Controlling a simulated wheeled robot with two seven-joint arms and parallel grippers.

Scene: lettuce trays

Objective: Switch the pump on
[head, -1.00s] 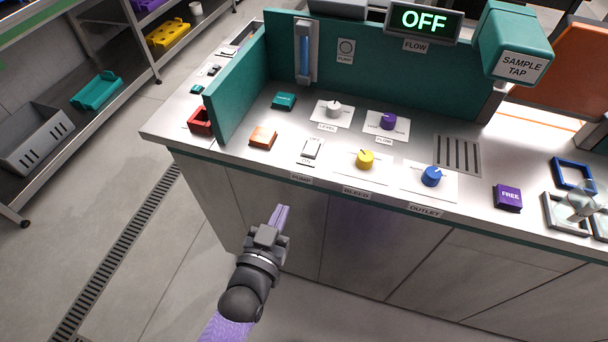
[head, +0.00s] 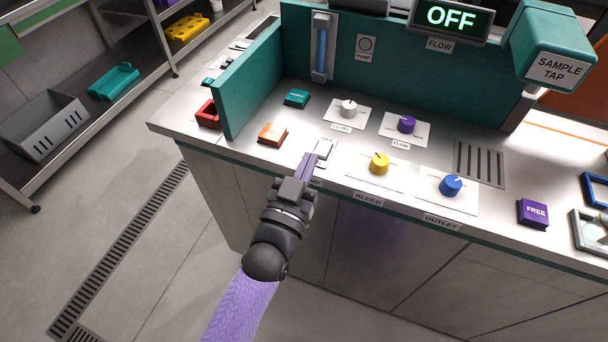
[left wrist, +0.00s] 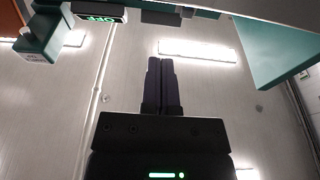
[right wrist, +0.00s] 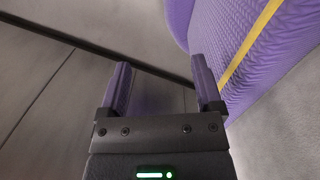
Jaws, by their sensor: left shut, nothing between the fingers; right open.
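The white pump rocker switch (head: 325,147) sits near the bench's front edge, partly hidden behind my left gripper; the label by its far end reads OFF. My left gripper (head: 312,158) is shut and empty, its fingertips at or just in front of the switch; I cannot tell whether they touch. The left wrist view shows the shut fingers (left wrist: 160,70) pointing up at walls and lights. The flow display (head: 450,16) reads OFF in green. The round pump indicator (head: 366,44) on the teal panel looks unlit. My right gripper (right wrist: 162,85) is open and empty, seen only in the right wrist view.
Yellow bleed knob (head: 379,164) and blue outlet knob (head: 451,186) stand right of the switch. An orange block (head: 272,134) and teal block (head: 297,98) stand left. A teal side wall (head: 247,85) rises at left.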

